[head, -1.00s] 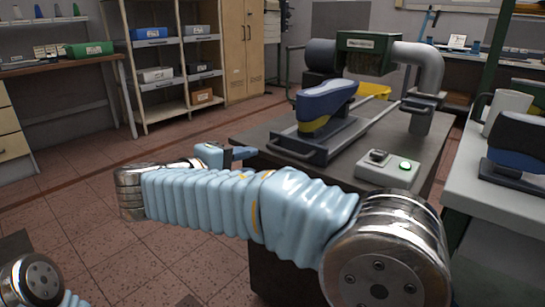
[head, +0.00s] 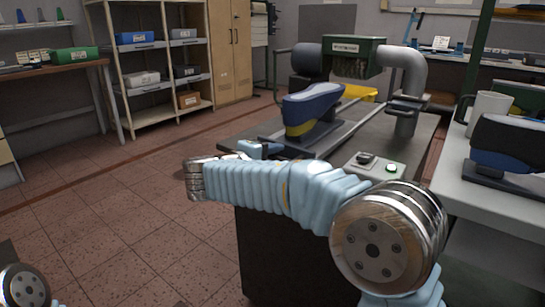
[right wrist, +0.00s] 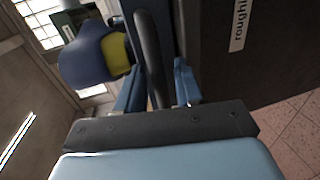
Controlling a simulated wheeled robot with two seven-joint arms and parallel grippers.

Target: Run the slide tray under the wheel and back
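The slide tray (head: 326,143) is a dark plate with a front handle, resting on rails on the dark bench. A blue lasted shoe with a yellow band (head: 312,108) sits on it, and it also shows in the right wrist view (right wrist: 84,55). The bristly wheel (head: 350,68) is under a green hood behind the tray; the shoe is in front of it. My right gripper (head: 264,149) is at the tray's front left edge. In the right wrist view its blue fingers (right wrist: 157,85) stand apart on either side of the dark handle bar (right wrist: 152,45), with a gap visible. My left gripper is out of view.
A control box (head: 376,167) with a green button sits at the bench's front right. A grey duct (head: 410,85) rises beside the hood. Floor on the left is clear.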

